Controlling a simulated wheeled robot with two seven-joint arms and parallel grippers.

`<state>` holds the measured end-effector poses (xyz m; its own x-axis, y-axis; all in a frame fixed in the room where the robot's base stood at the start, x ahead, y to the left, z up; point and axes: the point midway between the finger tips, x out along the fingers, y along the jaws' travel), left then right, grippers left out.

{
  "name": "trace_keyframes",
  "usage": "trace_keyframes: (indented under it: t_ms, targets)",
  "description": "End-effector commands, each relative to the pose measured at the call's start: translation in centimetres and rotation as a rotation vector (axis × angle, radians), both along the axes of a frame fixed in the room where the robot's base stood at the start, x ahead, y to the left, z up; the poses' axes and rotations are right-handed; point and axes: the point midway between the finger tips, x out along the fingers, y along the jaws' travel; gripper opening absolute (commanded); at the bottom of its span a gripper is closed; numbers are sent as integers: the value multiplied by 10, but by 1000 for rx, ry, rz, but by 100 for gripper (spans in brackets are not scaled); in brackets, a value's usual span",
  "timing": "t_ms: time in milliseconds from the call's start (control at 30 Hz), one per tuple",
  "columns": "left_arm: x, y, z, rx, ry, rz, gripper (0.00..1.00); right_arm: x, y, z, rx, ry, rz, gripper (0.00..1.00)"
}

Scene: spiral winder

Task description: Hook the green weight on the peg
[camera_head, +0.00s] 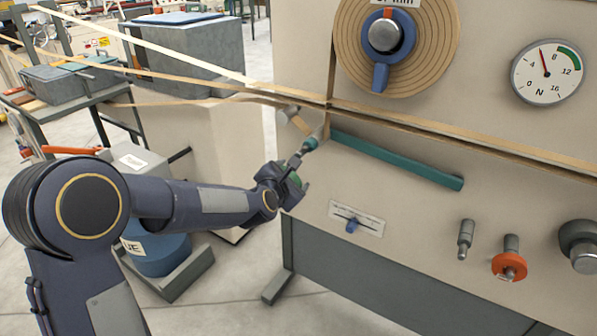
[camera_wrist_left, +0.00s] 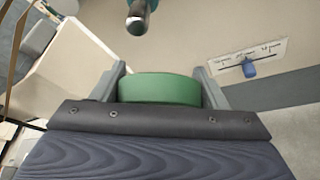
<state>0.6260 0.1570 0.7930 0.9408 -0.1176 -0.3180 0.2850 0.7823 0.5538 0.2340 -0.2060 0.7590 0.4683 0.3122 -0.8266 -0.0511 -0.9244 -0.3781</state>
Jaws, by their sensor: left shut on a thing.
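My left gripper (camera_head: 290,184) is in front of the machine panel, just below the left end of a teal bar (camera_head: 400,160). It is shut on the green weight (camera_wrist_left: 160,90), whose rounded side shows between the two fingers in the left wrist view. In the head view only a little green (camera_head: 294,180) shows; the fingers hide the rest. A metal peg with a teal collar (camera_head: 309,144) sits at that end of the bar, just above the gripper. The peg's round tip (camera_wrist_left: 137,22) also shows in the left wrist view, beyond the weight and apart from it. My right gripper is out of view.
Tan belts (camera_head: 420,128) run across the panel above the bar. A blue slider (camera_head: 351,226) is right of the gripper. A bare peg (camera_head: 465,240), an orange disc on a peg (camera_head: 509,264) and a dark knob (camera_head: 581,246) stick out at lower right.

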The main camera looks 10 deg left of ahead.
Motion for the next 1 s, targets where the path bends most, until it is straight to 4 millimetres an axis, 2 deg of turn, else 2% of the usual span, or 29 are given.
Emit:
trace_keyframes:
  t_ms: [333,700,1000]
  targets:
    - [-37,14,1,0,-1,0,0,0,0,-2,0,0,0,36]
    - [-75,28,6,-2,-3,2,0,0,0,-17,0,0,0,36]
    - [-96,35,10,-1,-2,1,0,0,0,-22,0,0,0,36]
